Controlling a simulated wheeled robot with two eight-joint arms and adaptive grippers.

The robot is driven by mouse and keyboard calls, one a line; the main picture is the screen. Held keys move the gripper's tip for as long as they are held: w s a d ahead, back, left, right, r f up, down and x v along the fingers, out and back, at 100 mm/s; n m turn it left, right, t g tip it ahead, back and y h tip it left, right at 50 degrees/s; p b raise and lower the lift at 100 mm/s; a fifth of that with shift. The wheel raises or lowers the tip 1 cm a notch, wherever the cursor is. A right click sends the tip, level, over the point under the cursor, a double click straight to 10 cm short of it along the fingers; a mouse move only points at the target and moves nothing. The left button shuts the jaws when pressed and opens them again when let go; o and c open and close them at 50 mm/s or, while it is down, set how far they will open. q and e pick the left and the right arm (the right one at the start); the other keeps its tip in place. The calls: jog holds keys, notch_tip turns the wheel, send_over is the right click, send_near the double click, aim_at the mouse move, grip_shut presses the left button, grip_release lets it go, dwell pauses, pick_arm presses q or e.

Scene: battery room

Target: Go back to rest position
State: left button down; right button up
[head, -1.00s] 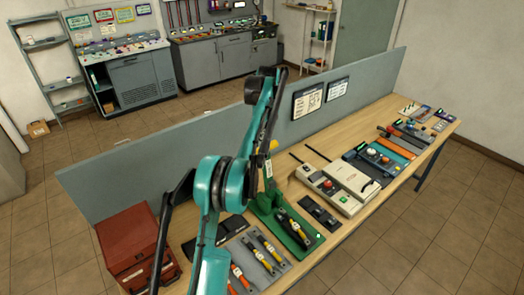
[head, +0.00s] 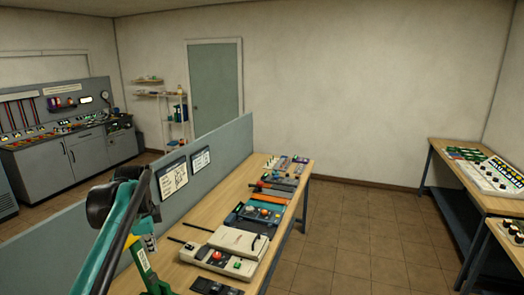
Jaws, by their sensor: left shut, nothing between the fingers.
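My left arm, teal and black, rises from the lower left of the head view. My left gripper (head: 148,238) is small and partly hidden behind the arm, over the left edge of the long wooden table (head: 278,238). It is shut with nothing between its fingers. My right gripper is not in view.
A grey partition (head: 226,150) with framed sheets runs along the table's left side. Beige devices (head: 238,243) and flat tools lie on the table. Another wooden table (head: 455,178) with boards stands at the right. The tiled floor (head: 355,235) between the tables is clear.

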pick_arm(q)
jog(key=s+d+f+n+t+b, duration=0.1)
jog(key=s+d+f+n+b, duration=0.3)
jog(key=s+f, duration=0.4)
jog(key=s+d+f+n+t+b, duration=0.2)
jog(key=s+d+f+n+b, duration=0.3)
jog(key=s+f, duration=0.3)
jog(key=s+d+f+n+t+h+b, duration=0.1)
jog(key=s+d+f+n+b, duration=0.3)
jog(key=s+f, duration=0.4)
notch_tip(320, 180, down, 5)
jog(key=shift+s+d+f+n+b, duration=0.15)
jog(key=shift+d+n+b, duration=0.1)
jog(key=shift+n+b, duration=0.2)
